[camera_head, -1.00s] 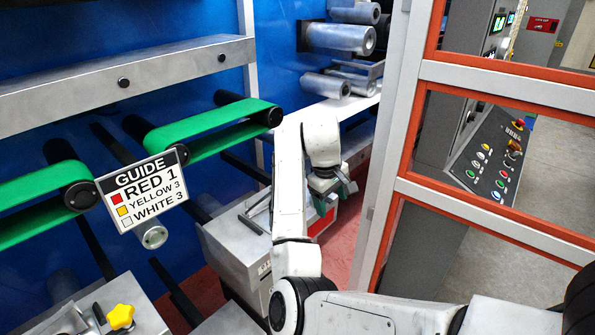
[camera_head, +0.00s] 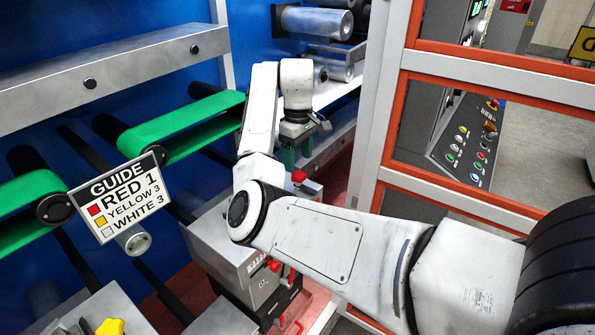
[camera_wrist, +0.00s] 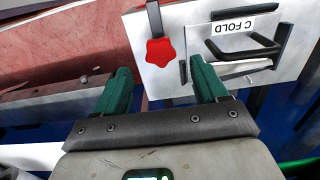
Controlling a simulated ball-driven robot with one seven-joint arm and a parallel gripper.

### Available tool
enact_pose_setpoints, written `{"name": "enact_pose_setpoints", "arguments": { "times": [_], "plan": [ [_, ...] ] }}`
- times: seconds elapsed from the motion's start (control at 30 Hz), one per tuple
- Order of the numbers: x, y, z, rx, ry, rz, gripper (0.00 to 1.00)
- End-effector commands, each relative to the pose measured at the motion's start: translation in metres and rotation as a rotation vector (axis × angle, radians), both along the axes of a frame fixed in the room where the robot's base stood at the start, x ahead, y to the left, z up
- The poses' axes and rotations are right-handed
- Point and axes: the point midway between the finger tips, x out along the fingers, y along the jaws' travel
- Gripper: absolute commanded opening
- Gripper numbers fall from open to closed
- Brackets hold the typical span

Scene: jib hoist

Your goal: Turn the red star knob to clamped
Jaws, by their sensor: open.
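The red star knob (camera_wrist: 160,52) shows in the wrist view on a light plate (camera_wrist: 207,22), at the end of a dark bar. It also shows in the head view as a small red knob (camera_head: 299,176) just below my gripper (camera_head: 297,150). In the wrist view my gripper (camera_wrist: 162,82) is open, with its two green fingers apart and nothing between them. The knob lies beyond the fingertips, in line with the gap between them. It looks apart from both fingers. I cannot tell which setting the knob is at.
A black handle (camera_wrist: 245,45) stands beside the knob, under a "C FOLD" label (camera_wrist: 245,22). A guide sign (camera_head: 120,198) hangs at the left, near green belts (camera_head: 190,125). A yellow knob (camera_head: 110,327) is at the lower left. An orange-and-grey frame (camera_head: 392,110) stands at the right.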

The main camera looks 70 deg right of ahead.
Motion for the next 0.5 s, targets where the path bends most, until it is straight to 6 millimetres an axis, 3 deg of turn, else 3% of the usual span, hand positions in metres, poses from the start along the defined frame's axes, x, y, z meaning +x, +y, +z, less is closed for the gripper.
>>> {"name": "enact_pose_setpoints", "arguments": {
  "times": [0.2,0.5],
  "plan": [
    [0.000,0.000,-0.031,0.001,0.000,0.000,0.72],
    [0.000,0.000,-0.047,0.000,-0.001,0.000,0.72]
  ]
}}
